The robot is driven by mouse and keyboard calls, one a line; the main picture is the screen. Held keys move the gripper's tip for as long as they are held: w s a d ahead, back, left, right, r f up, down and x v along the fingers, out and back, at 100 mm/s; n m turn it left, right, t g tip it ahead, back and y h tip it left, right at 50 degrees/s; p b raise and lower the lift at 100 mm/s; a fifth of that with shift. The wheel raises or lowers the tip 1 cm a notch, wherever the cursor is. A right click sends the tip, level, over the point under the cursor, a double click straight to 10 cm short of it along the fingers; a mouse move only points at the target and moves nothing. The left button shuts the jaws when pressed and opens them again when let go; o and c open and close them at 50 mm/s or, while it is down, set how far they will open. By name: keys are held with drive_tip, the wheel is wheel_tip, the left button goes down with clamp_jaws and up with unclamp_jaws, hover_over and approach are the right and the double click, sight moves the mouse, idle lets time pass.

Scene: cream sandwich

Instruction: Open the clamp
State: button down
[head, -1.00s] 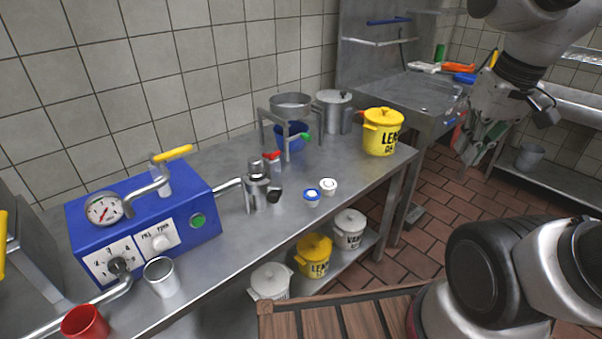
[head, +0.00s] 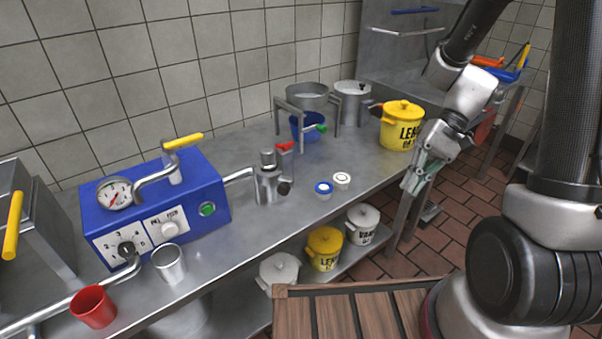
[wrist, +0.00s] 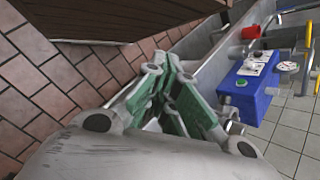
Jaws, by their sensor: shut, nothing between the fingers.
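A small red-handled part (head: 284,146), which may be the clamp, shows behind and above a metal pump-like vessel (head: 268,182) on the steel table; I cannot tell whether it is open. My gripper (head: 408,186) has green finger pads and hangs beyond the table's right front edge, right of the vessel and apart from it. In the wrist view its fingers (wrist: 172,90) are together with nothing held between them.
A blue machine (head: 150,212) with a yellow lever stands left on the table (head: 232,248). A yellow pot (head: 401,128) stands near the right end, close to my gripper. A wooden cart top (head: 345,312) lies below.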

drive_tip(key=w+a+f+n+t+y, duration=0.1)
drive_tip(key=w+a+f+t+y, duration=0.25)
drive_tip(key=w+a+y, duration=0.4)
drive_tip(key=w+a+f+t+y, duration=0.2)
drive_tip(key=w+a+f+y, duration=0.25)
drive_tip(key=w, duration=0.55)
drive_tip(key=s+a, duration=0.2)
drive_tip(key=a, duration=1)
drive_tip(key=shift+s+h, duration=0.3)
drive_tip(key=shift+s, duration=0.1)
